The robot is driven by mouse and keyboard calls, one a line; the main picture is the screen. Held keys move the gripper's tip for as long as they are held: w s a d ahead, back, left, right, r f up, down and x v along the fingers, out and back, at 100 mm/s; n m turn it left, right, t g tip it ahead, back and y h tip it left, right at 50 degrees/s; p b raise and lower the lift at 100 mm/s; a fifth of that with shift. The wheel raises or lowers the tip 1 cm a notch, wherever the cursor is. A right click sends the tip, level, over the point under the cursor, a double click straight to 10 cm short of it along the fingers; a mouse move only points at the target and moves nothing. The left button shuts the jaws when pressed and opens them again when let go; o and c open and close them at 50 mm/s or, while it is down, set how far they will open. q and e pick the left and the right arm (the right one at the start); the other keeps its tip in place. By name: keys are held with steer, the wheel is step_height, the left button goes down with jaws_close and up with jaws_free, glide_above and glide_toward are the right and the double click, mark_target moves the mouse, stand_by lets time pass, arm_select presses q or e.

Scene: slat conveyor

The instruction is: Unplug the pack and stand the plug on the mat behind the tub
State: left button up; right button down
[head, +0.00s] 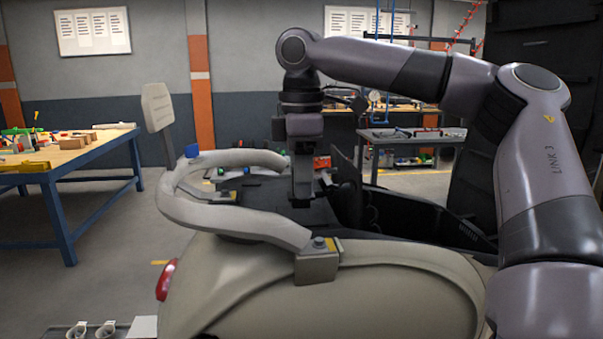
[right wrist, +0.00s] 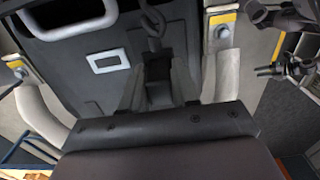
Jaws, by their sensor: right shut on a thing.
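My right gripper (head: 303,197) reaches down over the dark opening in the scooter's rear body. In the right wrist view its fingers (right wrist: 158,98) are shut on a dark block, the plug (right wrist: 157,72), with a dark cable rising from it. The black pack (right wrist: 85,92) lies beside it, with a pale handle (right wrist: 70,30) and a white-framed patch. I cannot tell whether the plug still sits in the pack. The tub's rim is mostly hidden by the grab rail and arm. I cannot make out the mat for sure. My left gripper is not in view.
A pale grab rail (head: 235,222) curves around the opening on the left, bolted to the beige scooter body (head: 380,280). A dark raised part (head: 365,205) stands close on the right. A blue-legged workbench (head: 60,158) is at left; a grey cart (head: 410,137) stands behind.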

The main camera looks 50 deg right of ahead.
steer(key=shift+f, duration=0.8)
steer(key=c, duration=0.8)
jaws_free()
steer(key=shift+r+p, duration=0.45)
steer(key=shift+r, duration=3.2)
